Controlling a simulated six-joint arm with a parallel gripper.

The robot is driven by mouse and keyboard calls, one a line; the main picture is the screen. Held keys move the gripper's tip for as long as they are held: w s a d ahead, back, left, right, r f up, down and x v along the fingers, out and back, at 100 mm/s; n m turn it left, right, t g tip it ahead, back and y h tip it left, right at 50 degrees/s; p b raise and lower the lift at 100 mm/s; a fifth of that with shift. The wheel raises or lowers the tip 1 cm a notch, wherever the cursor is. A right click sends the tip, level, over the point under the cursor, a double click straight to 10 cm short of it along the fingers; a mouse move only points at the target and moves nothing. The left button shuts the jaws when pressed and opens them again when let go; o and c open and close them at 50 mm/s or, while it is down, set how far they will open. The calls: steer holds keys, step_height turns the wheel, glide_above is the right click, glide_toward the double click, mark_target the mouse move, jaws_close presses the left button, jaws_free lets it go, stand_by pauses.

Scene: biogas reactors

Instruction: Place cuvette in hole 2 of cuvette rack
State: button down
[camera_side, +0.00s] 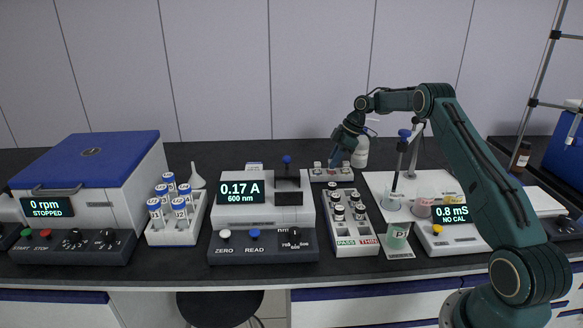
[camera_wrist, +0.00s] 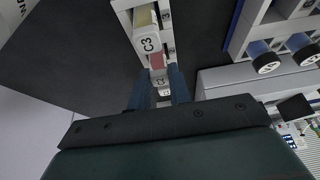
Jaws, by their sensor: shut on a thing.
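The cuvette rack (camera_side: 327,177) is a small white block at the back of the bench, right of the photometer. My gripper (camera_side: 335,161) is low over its right part, pointing down. In the wrist view, my gripper (camera_wrist: 161,90) has its two blue fingers shut on a cuvette (camera_wrist: 157,63) with reddish content and a pale cap that seems to read C2. A cuvette marked C3 (camera_wrist: 147,40), with yellowish content, stands beside it in the rack (camera_wrist: 123,5). I cannot tell how deep the held cuvette sits, or in which hole; the fingers hide its lower part.
A white bottle (camera_side: 361,152) stands close behind my gripper. Bare dark bench lies left of the rack.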

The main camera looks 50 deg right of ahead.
steer(key=shift+f, duration=0.3)
steer(key=shift+f, duration=0.15)
steer(key=c, duration=1.3)
jaws_free()
steer(key=shift+v, duration=3.9)
